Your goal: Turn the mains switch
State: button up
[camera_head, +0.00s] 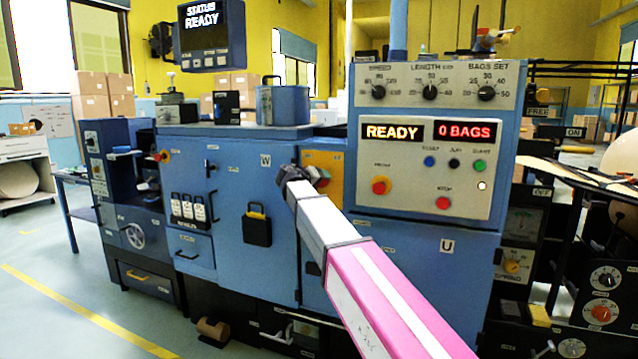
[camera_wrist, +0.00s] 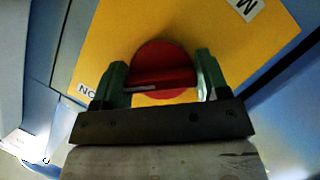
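The mains switch shows in the wrist view as a round red knob (camera_wrist: 162,62) on a yellow plate (camera_wrist: 100,45). A thin pale mark on the knob points to the left, toward a small label (camera_wrist: 86,91) that reads ON upside down. My gripper (camera_wrist: 163,78) has its two green fingers on either side of the knob, and I cannot tell whether they press on it. In the head view, my gripper (camera_head: 318,176) is at the yellow plate (camera_head: 335,160) on the blue machine, and my wrist hides the knob there.
The control panel (camera_head: 430,170) beside the plate has lit READY and 0 BAGS displays, red buttons and small coloured buttons. Open floor (camera_head: 60,300) lies at the front left.

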jog(key=shift+n, duration=0.3)
jog(key=n+h, duration=0.2)
jog(key=shift+n, duration=0.4)
jog(key=n+t+h, duration=0.1)
jog(key=n, duration=0.3)
jog(key=n+t+h, duration=0.1)
jog(key=n, duration=0.3)
jog(key=shift+t, duration=0.4)
jog(key=n+t, duration=0.2)
jog(key=n, duration=0.3)
jog(key=shift+n, duration=0.5)
jog(key=o, duration=0.9)
jog(key=shift+o, duration=0.2)
jog(key=v, duration=1.1)
